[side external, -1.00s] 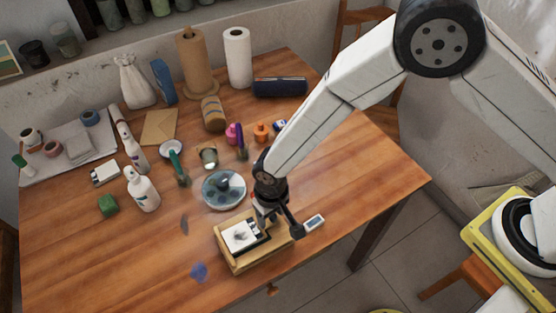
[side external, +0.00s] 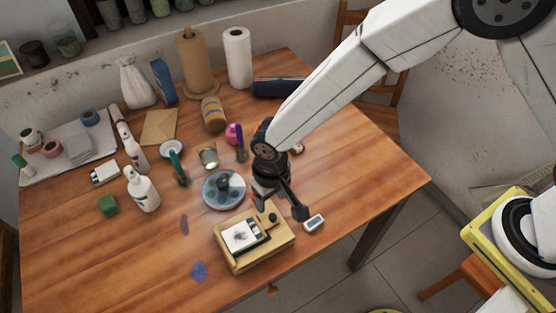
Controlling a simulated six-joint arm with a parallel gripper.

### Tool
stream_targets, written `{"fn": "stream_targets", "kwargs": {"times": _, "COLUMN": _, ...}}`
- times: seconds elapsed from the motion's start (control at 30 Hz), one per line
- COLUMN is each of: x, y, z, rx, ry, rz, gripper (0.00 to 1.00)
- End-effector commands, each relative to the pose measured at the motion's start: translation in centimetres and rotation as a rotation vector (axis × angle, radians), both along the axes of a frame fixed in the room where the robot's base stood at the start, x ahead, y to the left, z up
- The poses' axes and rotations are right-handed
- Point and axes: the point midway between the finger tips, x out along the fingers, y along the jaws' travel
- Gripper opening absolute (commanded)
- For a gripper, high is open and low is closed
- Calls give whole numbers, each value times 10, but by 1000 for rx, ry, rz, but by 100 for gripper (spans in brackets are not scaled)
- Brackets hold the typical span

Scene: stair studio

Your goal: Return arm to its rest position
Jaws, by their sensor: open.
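My gripper (side external: 279,208) is dark and hangs at the end of my white arm, over the right part of the wooden table (side external: 345,190). It is open, and I see nothing between its fingers. One finger reaches toward a small white device with a grey screen (side external: 314,223). My forearm hides part of the table behind the gripper.
A round blue-green dish (side external: 223,190) sits just left of my gripper. Bottles, such as a white one (side external: 143,190), a green block (side external: 108,206) and paper rolls (side external: 238,58) stand further left and back. The table's right side is mostly clear. A yellow-framed stool (side external: 485,225) is at right.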

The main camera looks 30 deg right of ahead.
Motion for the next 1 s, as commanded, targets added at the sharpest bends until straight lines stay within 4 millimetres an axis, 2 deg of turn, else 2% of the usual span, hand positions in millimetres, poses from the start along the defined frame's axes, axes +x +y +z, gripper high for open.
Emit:
{"fn": "stream_targets", "kwargs": {"times": 0.13, "x": 0, "y": 0, "z": 6, "rx": 0, "ry": -1, "rz": 0, "gripper": 63}}
{"fn": "stream_targets", "kwargs": {"times": 0.5, "x": 0, "y": -1, "z": 7, "rx": 0, "ry": 0, "rz": 0, "gripper": 63}}
{"fn": "stream_targets", "kwargs": {"times": 0.67, "x": 3, "y": -11, "z": 13, "rx": 4, "ry": -6, "rz": -6, "gripper": 63}}
{"fn": "stream_targets", "kwargs": {"times": 0.87, "x": 13, "y": -49, "z": 34, "rx": 16, "ry": -32, "rz": -29, "gripper": 63}}
{"fn": "stream_targets", "kwargs": {"times": 1.0, "x": 18, "y": -91, "z": 55, "rx": 25, "ry": -61, "rz": -52, "gripper": 63}}
